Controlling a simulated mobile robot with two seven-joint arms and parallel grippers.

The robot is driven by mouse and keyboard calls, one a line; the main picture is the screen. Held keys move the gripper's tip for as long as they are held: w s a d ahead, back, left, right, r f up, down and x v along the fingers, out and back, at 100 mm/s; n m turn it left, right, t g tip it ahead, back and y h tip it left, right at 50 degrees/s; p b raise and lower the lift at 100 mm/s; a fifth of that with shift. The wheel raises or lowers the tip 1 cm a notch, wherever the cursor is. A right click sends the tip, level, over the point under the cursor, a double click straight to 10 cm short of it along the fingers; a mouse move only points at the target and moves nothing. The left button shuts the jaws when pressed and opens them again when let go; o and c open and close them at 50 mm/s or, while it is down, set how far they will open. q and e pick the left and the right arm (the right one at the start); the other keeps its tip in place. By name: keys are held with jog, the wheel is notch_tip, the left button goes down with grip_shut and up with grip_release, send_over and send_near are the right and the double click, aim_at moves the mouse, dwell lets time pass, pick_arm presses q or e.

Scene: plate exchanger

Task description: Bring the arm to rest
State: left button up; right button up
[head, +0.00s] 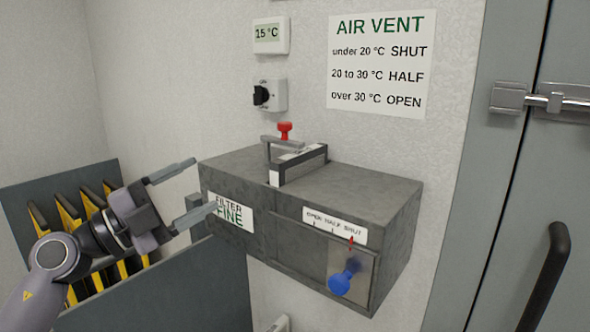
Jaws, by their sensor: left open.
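My left gripper (198,187) comes in from the left with its two fingers wide apart and nothing between them. It is in front of the left end of the grey box (385,190) on the wall, near the label "FILTER FINE" (231,214). The lower fingertip overlaps the label's left edge in the picture; I cannot tell whether it touches. My right gripper is out of view.
A display (267,33) reads 15 °C. A rack of yellow-edged plates (67,208) stands behind my arm.

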pick_arm(q)
jog(key=s+a+f+n+t+y, duration=0.2)
jog(key=s+f+n+t+y, duration=0.3)
jog(key=f+n, duration=0.6)
jog(key=s+a+f+n+t+y, duration=0.15)
jog(key=f+n+y, duration=0.5)
jog(key=f, duration=0.85)
jog(key=s+f+n+g+y, duration=0.3)
jog(key=s+f+g, duration=0.6)
jog(key=s+f, duration=0.9)
jog(key=shift+s+a+f+n, duration=0.25)
jog(key=shift+s+f+n, duration=0.05)
jog(key=shift+f+n, duration=0.65)
